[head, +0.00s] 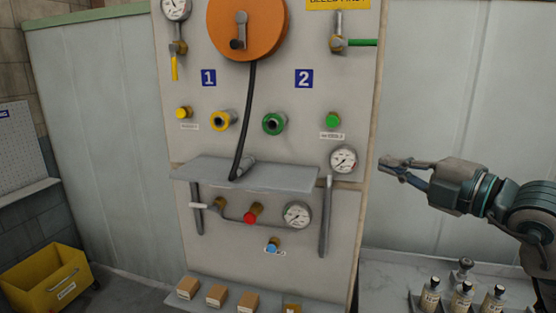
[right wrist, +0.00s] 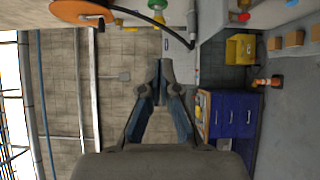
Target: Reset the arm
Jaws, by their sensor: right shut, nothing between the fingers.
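My right gripper (head: 392,165) comes in from the right in the head view, just right of the panel's right edge. It points left, is shut and holds nothing. In the right wrist view its closed fingertips (right wrist: 166,66) show at the centre. The upright panel (head: 290,85) carries an orange reel (head: 248,28), gauges, valves and colored fittings. The gripper appears apart from the panel. My left gripper is not in view.
A grey shelf (head: 268,177) sticks out from the panel. Bottles (head: 462,297) stand on a counter below my right arm. Small boxes (head: 217,295) sit on a low ledge. A yellow bin (head: 45,280) is at lower left. A blue cabinet (right wrist: 232,117) shows in the right wrist view.

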